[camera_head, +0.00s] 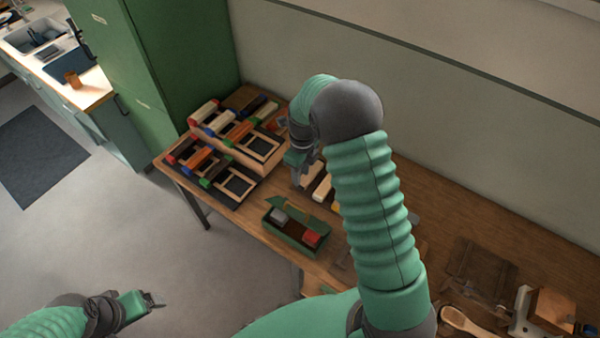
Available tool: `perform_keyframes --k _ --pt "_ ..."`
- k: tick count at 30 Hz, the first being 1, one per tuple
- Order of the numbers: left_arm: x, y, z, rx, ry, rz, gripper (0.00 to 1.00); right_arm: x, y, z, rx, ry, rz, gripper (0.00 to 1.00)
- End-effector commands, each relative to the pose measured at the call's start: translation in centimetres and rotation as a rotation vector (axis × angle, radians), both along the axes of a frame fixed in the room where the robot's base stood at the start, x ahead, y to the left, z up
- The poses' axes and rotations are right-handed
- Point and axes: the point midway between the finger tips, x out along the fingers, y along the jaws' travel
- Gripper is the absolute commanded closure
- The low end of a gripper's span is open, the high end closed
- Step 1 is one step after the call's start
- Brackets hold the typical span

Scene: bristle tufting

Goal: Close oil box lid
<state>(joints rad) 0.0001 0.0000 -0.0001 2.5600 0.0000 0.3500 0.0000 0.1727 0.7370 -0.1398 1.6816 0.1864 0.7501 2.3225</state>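A small green box (283,236) stands near the table's front edge. It holds a grey block (279,215) and a red block (312,238). A green flap, which looks like its lid (285,203), stands raised along the back side, so the inside shows. My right gripper (300,180) hangs behind and above the box, near some pale bars; its fingers are small and dark, and I cannot tell their gap. My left gripper (157,301) is low at the left, over the floor, away from the table. Its fingertips are too small to read.
Racks with coloured blocks (235,150) fill the table's left end. A green cabinet (150,70) stands behind them. A wooden spoon (465,325) and a wooden block (553,308) lie at the right. My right arm hides the table's middle.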

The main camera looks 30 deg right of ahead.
Motion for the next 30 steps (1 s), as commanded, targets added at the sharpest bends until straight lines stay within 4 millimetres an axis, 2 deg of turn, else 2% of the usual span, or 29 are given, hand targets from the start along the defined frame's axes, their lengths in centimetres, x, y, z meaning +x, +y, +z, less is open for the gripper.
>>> perform_keyframes --k 1,14,30 --pt "0.0 0.0 0.8 0.000 0.000 0.000 0.15 0.0 0.0 0.8 0.000 0.000 0.000 0.67" --pt "0.0 0.0 3.6 0.000 0.000 0.000 0.15 -0.1 0.2 4.3 0.001 0.001 0.000 0.67" --pt "0.0 0.0 4.0 0.000 0.000 0.000 0.15 0.0 0.2 4.4 0.001 0.000 -0.001 0.67"
